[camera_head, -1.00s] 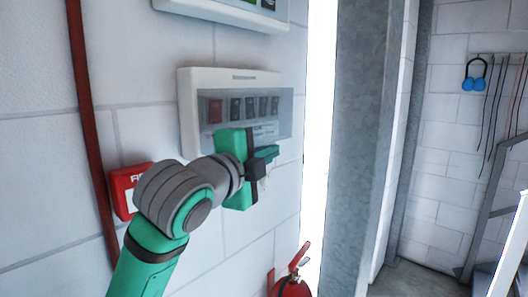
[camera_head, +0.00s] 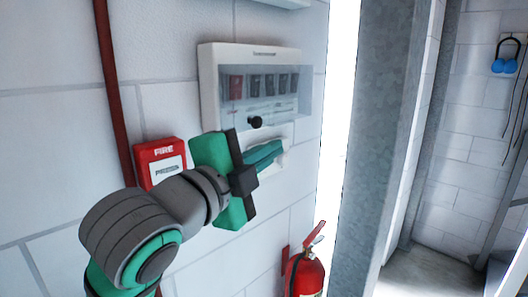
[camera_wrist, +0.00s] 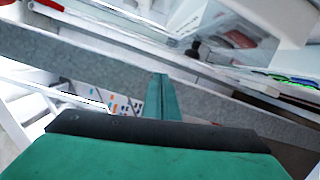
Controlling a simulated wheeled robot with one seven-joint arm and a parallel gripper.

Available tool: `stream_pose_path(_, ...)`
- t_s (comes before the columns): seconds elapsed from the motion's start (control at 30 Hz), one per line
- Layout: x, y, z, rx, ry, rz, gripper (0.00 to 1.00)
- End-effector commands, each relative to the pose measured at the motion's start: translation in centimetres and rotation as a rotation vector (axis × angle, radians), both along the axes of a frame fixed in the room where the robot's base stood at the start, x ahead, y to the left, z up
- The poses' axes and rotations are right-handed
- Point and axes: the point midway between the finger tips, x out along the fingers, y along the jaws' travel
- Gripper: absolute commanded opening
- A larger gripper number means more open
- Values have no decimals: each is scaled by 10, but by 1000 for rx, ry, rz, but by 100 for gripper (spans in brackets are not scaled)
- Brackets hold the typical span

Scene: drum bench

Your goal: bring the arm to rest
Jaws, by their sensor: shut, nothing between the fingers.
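My gripper (camera_head: 264,157) is in front of the white wall, just below a white breaker box (camera_head: 207,85). Its green fingers are together with nothing between them, and they point right toward the wall. In the wrist view the shut fingers (camera_wrist: 163,98) point away from the camera. My arm comes up from the lower left of the head view. The box has a clear cover over a row of switches, one red and several dark, with a black knob (camera_head: 255,122) at its lower edge. Whether the fingers touch the wall cannot be told.
A red fire call box (camera_head: 161,154) is on the wall left of my gripper, near a red pipe (camera_head: 112,80). A red fire extinguisher (camera_head: 306,275) stands below right. A grey metal column (camera_head: 375,130) rises on the right. Blue ear defenders (camera_head: 505,65) hang on the far wall.

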Motion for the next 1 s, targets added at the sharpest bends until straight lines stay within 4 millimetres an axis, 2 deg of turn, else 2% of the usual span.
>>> stream_pose_path(0.03,6,1,-11,-59,14,-8,0)
stream_pose_path(0.3,32,24,-61,-366,66,1,0)
stream_pose_path(0.5,46,30,-108,-573,112,13,0)
stream_pose_path(0.77,55,35,-181,-812,178,54,0)
stream_pose_path(1.0,49,39,-254,-1000,236,120,0)
